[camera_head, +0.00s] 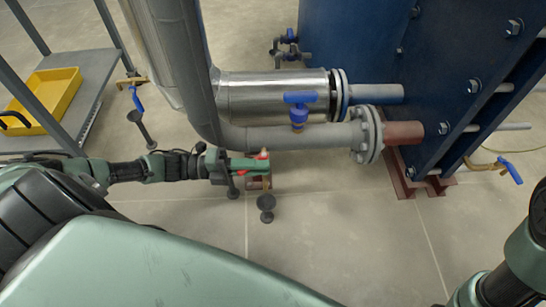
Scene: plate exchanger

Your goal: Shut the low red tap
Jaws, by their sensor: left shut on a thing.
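The low red tap (264,154) shows only as a small red piece below the grey pipe, near the floor. My left gripper (255,163) reaches in from the left, level with it, and is shut on it. The green fingers hide most of the tap, so its handle angle cannot be told. A short brown-red pipe piece (259,184) shows just under the fingers. My right arm is at the lower right edge; its gripper is out of view.
The blue plate exchanger (352,45) stands at right. A grey cart (93,85) with a yellow tray (66,88) stands at left.

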